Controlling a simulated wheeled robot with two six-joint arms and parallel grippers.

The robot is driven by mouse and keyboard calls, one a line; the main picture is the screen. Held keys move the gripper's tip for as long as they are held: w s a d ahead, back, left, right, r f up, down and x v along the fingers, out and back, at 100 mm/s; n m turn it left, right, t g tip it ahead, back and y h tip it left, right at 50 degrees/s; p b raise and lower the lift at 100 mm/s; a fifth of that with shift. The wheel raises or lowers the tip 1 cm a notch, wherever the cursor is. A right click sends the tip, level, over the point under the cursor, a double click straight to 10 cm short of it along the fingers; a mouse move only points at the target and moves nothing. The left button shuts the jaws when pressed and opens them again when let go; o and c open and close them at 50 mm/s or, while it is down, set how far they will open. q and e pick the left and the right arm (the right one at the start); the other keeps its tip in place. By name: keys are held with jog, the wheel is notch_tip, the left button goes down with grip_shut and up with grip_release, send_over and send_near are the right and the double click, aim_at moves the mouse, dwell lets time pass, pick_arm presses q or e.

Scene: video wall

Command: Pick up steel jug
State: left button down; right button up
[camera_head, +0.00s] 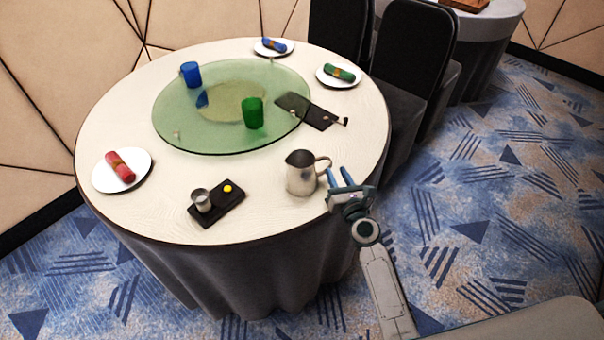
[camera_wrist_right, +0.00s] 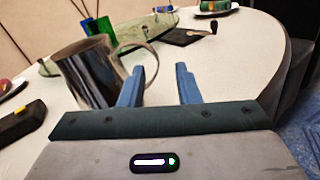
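The steel jug (camera_head: 301,173) stands upright near the front right of the round table, with its handle to the right. In the right wrist view the jug (camera_wrist_right: 88,73) is to the left, with its handle (camera_wrist_right: 143,60) curving towards the middle, beyond the fingers. My right gripper (camera_head: 339,174) is just right of the handle. Its two blue fingers are apart with nothing between them, as the right wrist view (camera_wrist_right: 160,82) also shows. I cannot tell whether a finger touches the handle. My left gripper is not in view.
A green glass turntable (camera_head: 172,130) holds a blue cup (camera_head: 190,74) and a green cup (camera_head: 253,113). A dark tray (camera_head: 226,212) with a small metal cup (camera_head: 201,199) lies left of the jug. Chairs (camera_head: 413,55) stand behind the table's right side.

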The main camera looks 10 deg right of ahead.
aim_at(331, 164)
jog(key=w, duration=0.4)
jog(key=shift+w+a, duration=0.25)
jog(key=shift+a, duration=0.15)
jog(key=shift+c, duration=0.2)
grip_shut()
jog(key=shift+r, duration=0.1)
